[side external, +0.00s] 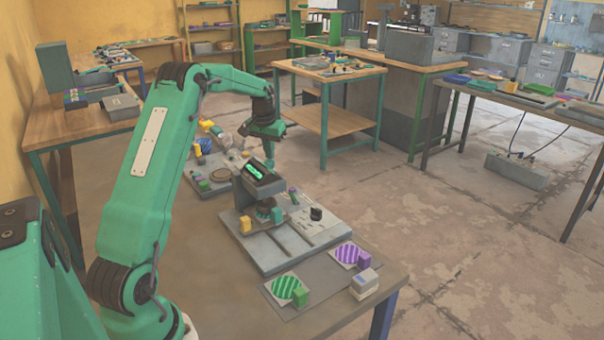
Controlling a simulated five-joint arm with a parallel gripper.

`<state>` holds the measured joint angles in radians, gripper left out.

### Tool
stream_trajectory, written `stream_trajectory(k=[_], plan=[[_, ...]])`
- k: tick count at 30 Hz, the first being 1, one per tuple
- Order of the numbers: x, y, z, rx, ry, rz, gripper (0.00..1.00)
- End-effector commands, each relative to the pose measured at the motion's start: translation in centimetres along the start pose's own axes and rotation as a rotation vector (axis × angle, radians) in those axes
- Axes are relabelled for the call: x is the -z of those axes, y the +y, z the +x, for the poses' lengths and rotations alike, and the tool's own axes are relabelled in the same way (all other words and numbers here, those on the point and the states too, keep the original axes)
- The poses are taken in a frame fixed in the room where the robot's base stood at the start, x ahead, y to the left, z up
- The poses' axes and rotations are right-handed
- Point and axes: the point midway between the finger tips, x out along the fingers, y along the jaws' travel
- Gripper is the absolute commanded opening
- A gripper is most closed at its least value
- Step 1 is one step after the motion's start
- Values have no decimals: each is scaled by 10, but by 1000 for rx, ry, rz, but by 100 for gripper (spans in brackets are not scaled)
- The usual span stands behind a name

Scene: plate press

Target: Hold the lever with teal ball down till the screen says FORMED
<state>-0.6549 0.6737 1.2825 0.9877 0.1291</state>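The press (257,190) is a small grey machine on a grey base plate. Its dark screen (258,171) faces up at the top and carries a short green marking too small to read. A small teal rounded piece (277,214) shows low at the press's front right; I cannot tell whether it is the lever's ball. No lever arm can be made out clearly. My gripper (268,160) points down just behind the top of the press, and its tips are partly hidden there. I cannot tell whether it touches or holds anything.
A yellow block (245,224) and a black knob (316,213) are by the press. In front lie a green striped disc (286,287), a purple striped disc (347,253) and a grey-white box (364,284). Several small parts crowd the table behind the press.

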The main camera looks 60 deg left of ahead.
Motion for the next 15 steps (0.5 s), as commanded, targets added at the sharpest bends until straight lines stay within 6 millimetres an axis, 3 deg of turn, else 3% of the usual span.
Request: stream_trajectory(k=[15], plan=[[0, 1, 8, -1, -1, 0, 0]])
